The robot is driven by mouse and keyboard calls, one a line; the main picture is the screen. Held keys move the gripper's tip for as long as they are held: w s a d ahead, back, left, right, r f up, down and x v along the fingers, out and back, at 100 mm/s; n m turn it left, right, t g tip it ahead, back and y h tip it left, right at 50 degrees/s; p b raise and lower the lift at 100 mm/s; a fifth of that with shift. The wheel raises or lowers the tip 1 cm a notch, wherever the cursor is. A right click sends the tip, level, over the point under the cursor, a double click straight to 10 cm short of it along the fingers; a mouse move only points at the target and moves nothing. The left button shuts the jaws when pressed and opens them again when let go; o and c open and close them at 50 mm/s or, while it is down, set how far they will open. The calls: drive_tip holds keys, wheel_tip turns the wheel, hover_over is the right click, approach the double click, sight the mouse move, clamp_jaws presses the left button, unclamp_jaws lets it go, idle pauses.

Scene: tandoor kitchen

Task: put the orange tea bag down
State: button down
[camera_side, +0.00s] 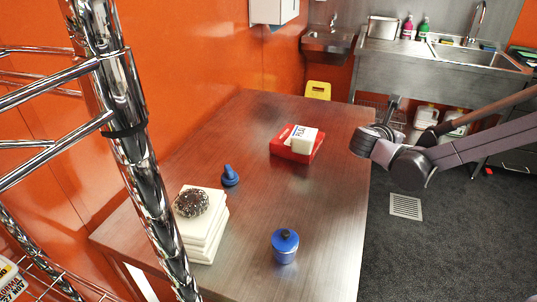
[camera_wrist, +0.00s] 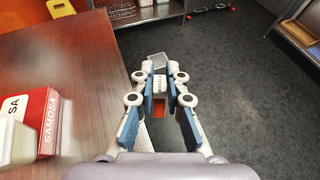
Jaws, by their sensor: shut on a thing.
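My gripper (camera_wrist: 160,88) is shut on a small orange tea bag (camera_wrist: 158,108) with a white, lettered upper part, held between the fingertips in the wrist view. In that view the tea bag shows against the grey floor, just right of the table edge. In the side view my gripper (camera_side: 388,118) is at the right edge of the brown table (camera_side: 260,195), near its far corner. I cannot make out the tea bag in the side view.
A red samosa box (camera_side: 286,150) with a white box (camera_side: 304,139) on it lies left of my gripper. A blue jar (camera_side: 285,247), a small blue object (camera_side: 230,176) and a white stack (camera_side: 205,240) with a dark round thing on top stand nearer. Bare tabletop lies between them.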

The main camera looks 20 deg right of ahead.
drive_tip(key=w+a+f, duration=0.2)
drive_tip(key=a, duration=0.1)
drive_tip(key=w+a+f, duration=0.1)
drive_tip(key=a+f, duration=0.1)
drive_tip(key=a, duration=0.1)
drive_tip(key=w+a+f, duration=0.2)
drive_tip(key=a, duration=0.1)
drive_tip(key=shift+w+a+f, duration=0.3)
drive_tip(key=shift+f, duration=0.05)
drive_tip(key=shift+a+f, duration=0.1)
drive_tip(key=shift+f, duration=2)
drive_tip(key=shift+f, duration=0.1)
drive_tip(key=c, duration=1.4)
unclamp_jaws()
